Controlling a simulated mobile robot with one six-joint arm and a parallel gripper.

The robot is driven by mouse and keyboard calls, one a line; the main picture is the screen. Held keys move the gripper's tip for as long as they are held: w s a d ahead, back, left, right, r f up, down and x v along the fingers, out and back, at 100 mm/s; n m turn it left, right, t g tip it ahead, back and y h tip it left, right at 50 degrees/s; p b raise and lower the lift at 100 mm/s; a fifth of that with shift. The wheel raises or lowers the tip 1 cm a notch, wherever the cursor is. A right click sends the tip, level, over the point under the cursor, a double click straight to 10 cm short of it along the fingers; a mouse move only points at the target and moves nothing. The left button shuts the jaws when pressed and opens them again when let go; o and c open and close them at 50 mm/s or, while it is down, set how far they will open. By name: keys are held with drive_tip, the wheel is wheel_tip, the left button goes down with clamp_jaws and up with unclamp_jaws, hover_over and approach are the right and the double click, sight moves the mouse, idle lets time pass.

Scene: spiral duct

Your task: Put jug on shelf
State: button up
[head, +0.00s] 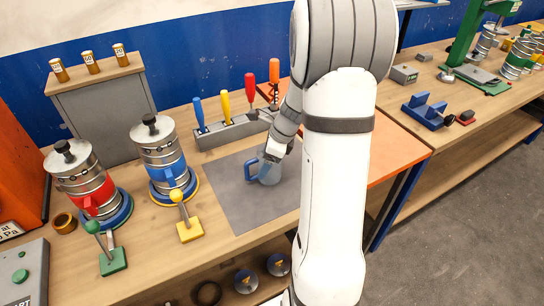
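A small grey-blue jug (269,174) with a blue handle on its left side stands upright on the grey mat (232,205) on the workbench. My gripper (272,157) is at the top of the jug, reaching down from the upper right. My arm hides part of the gripper, and the fingers are too small to tell whether they grip the jug. A grey cabinet with a wooden top (98,77) stands at the back left, with several small yellow-brown tins on it. A lower wooden shelf (215,284) runs under the bench with round parts on it.
A grey tool rack (232,131) with coloured screwdrivers stands behind the mat. Two metal canisters, one with a red band (96,204) and one with a blue band (170,173), stand left of it. A yellow lever (187,228) is at the mat's left edge.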

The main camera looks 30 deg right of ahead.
drive_tip(key=shift+o, duration=1)
